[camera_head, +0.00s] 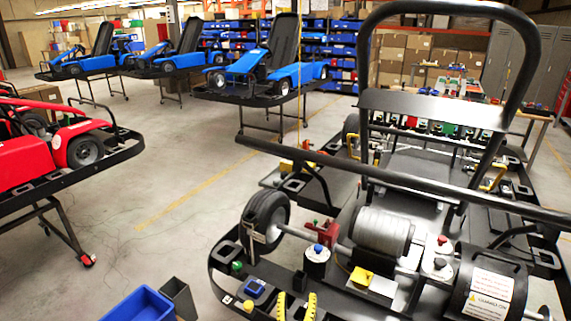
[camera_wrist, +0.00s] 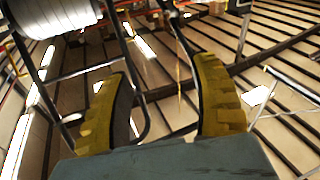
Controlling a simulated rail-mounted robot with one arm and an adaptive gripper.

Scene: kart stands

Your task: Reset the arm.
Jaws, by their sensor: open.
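Most of my arm is out of that view. In the wrist view my gripper (camera_wrist: 162,80) has its two yellow fingers spread wide with nothing between them. Past the fingers that view shows a ceiling with beams and bright lights, so the gripper seems to point upward. Part of a pale ribbed cylinder (camera_wrist: 55,15) is at its upper left.
A black kart frame (camera_head: 330,155) with a ribbed drum (camera_head: 382,231), a wheel (camera_head: 267,216) and a roll hoop (camera_head: 367,75) stands close to my gripper. A blue bin (camera_head: 139,304) is at lower left. A red kart (camera_head: 27,160) stands left. Open floor (camera_head: 180,190) lies between.

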